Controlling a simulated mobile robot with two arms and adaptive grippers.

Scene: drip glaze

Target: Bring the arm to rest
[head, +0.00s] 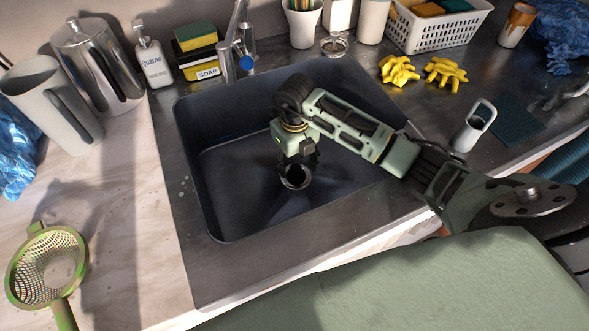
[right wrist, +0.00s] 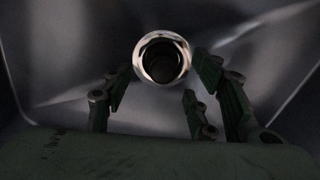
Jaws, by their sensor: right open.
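My right arm (head: 350,122) reaches in from the right over the dark sink basin (head: 220,195). My right gripper (head: 297,165) points down into the basin above the drain (head: 297,177). In the right wrist view its fingers (right wrist: 165,95) are spread apart with nothing between them. The round metal drain (right wrist: 162,60) shows beyond the fingertips in that view. My left gripper is in neither view.
A faucet (head: 238,50) stands at the sink's back edge. Yellow gloves (head: 398,70), a small grey cup with a handle (head: 473,127) and a white basket (head: 440,32) are to the right. A green strainer (head: 45,265), a tall grey pitcher (head: 50,100) and a soap bottle (head: 152,60) are to the left.

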